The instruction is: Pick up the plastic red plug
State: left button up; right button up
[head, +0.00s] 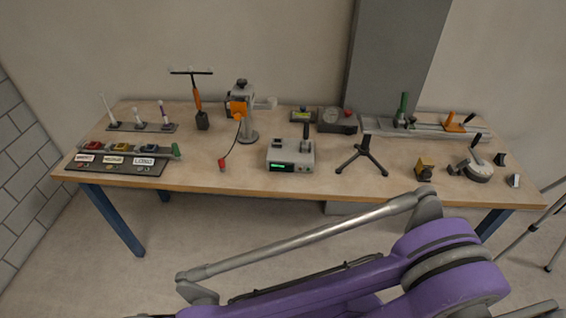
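A small red plug (222,163) lies on the wooden table (240,184) near its front edge, left of the middle. A thin dark cable runs from it up to an orange and grey device on a stand (240,108). No gripper shows in the head view. A purple arm of mine crosses the bottom and right of the view, well in front of the table, and its gripper is out of frame. Nothing touches the plug.
A grey box with a green display (290,155) stands right of the plug. A dark labelled panel (118,164) lies to its left. A black tripod (362,158), rail device (425,129) and lever device (477,168) stand further right. Bare tabletop surrounds the plug.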

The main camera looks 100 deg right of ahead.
aim_at(221, 162)
jog(key=z, duration=2.8)
jog(key=i+j, duration=0.4)
jog(key=i, duration=0.2)
jog(key=i+j, duration=0.45)
jog(key=i, duration=0.15)
jog(key=l+z, duration=0.05)
